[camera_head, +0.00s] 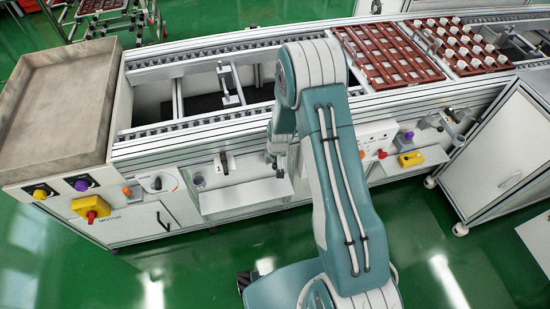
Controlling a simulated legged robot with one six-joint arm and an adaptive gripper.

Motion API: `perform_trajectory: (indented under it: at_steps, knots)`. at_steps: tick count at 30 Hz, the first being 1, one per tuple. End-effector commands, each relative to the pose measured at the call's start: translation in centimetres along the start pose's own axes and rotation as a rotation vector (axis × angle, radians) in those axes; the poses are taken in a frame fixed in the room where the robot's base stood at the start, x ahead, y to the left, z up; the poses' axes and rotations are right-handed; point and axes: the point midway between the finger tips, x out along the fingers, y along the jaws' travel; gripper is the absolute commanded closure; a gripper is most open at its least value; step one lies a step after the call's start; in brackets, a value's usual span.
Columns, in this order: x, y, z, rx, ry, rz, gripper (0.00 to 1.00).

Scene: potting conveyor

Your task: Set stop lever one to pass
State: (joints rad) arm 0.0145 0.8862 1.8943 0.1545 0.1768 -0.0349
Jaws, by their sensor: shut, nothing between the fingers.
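A small black lever on a pale plate (224,163) stands on the front panel of the conveyor, left of my arm. I cannot read its label, so I cannot tell whether it is stop lever one or which position it marks. My gripper (280,172) hangs in front of the panel, to the right of this lever and apart from it. It is small here and partly hidden by my arm; it looks shut and empty. My arm also hides the panel behind it.
The conveyor (200,127) runs across the view, with brown trays (380,82) at right, one holding white pots. A grey bin (60,100) stands at left. Green floor is clear at left front.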

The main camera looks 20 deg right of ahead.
Motion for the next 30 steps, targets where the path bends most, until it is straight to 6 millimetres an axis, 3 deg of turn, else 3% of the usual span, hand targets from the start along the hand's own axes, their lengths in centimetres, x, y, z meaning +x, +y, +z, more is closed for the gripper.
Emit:
perform_trajectory:
  at_steps: [8, 30]
  knots:
    - [0.3, 0.5, 0.5, -0.001, 0.048, 0.014, 1.0]
    - [2.0, 0.2, 2.8, -0.013, 0.459, -0.07, 1.0]
